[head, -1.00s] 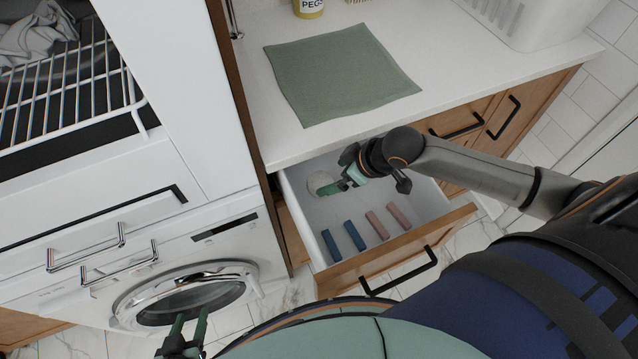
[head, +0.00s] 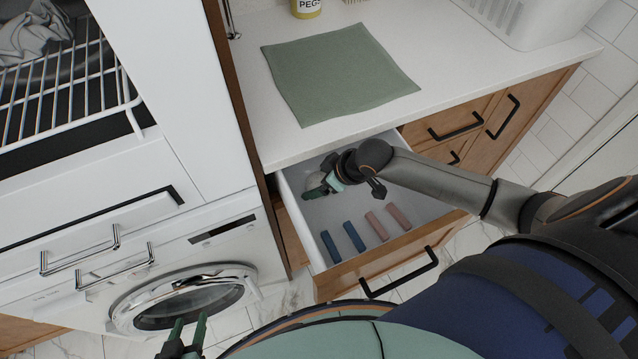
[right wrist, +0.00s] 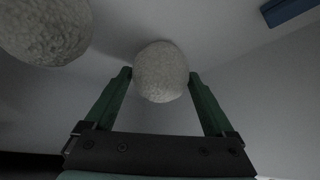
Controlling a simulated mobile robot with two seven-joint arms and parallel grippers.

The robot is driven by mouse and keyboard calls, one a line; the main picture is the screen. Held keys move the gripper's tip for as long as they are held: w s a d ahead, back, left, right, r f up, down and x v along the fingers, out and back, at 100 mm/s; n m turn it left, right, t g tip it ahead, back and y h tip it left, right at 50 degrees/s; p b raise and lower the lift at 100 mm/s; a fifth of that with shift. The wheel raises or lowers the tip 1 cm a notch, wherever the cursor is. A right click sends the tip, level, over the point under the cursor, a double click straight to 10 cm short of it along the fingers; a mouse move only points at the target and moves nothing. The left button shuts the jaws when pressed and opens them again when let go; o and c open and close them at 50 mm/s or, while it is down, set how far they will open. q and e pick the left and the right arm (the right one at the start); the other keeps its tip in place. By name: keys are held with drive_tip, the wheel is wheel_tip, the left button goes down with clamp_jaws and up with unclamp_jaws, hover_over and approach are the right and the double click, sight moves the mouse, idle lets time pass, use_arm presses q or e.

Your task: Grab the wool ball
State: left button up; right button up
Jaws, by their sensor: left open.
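A pale, rough wool ball (right wrist: 161,72) lies in the open drawer (head: 440,214), between the fingertips of my right gripper (right wrist: 160,76) in the right wrist view. The fingers are spread, with a thin gap visible on each side of the ball. A second, similar pale ball (right wrist: 45,28) lies to the left of it. In the head view my right gripper (head: 314,190) reaches into the drawer's back left part and mostly hides the balls. My left gripper (head: 188,334) is open and empty at the bottom, in front of the washing machine.
Blue blocks (head: 340,241) and pink blocks (head: 386,222) lie along the drawer's front. One blue block (right wrist: 290,10) shows at the wrist view's upper right. The counter above holds a green cloth (head: 340,75) and a white basket (head: 530,20). A washing machine (head: 185,298) stands left.

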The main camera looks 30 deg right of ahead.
drive_tip(key=c, duration=0.9)
drive_tip(key=shift+s+d+r, duration=0.1)
drive_tip(key=shift+c, duration=0.2)
drive_tip(key=shift+s+r, duration=0.1)
drive_tip(key=shift+r, duration=0.05)
drive_tip(key=s+d+r+p, duration=0.1)
drive_tip(key=s+d+r, duration=0.2)
drive_tip(key=s, duration=0.3)
drive_tip(key=s+d+r+p, duration=0.1)
drive_tip(key=s+d+r, duration=0.3)
drive_tip(key=s, duration=0.1)
drive_tip(key=shift+s+r+p, duration=0.3)
drive_tip(key=shift+s+p, duration=0.05)
drive_tip(key=shift+p, duration=0.05)
